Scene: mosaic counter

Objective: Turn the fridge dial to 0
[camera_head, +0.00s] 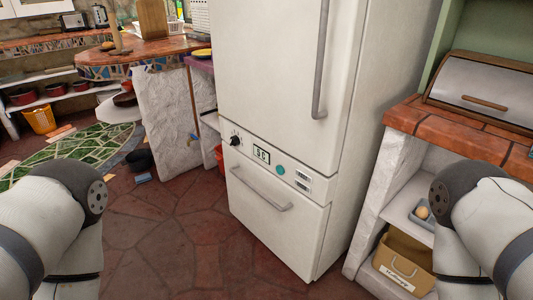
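The white fridge (280,75) stands upright in the middle of the head view, with its doors closed. Its small black dial (235,141) sits at the left of the control strip. A small display (262,154) right of the dial shows characters that look like "5C". A teal round button (281,170) is further right. The dial's exact pointer position is too small to read. My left arm comes in at the lower left and my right arm at the lower right, both apart from the fridge. Neither gripper shows in the view.
A lower drawer with a handle (262,194) is under the control strip. A brick-topped counter (470,130) with a bread box (485,92) stands close at the right. A tiled counter (140,58) is at the back left. The stone floor (190,235) before the fridge is clear.

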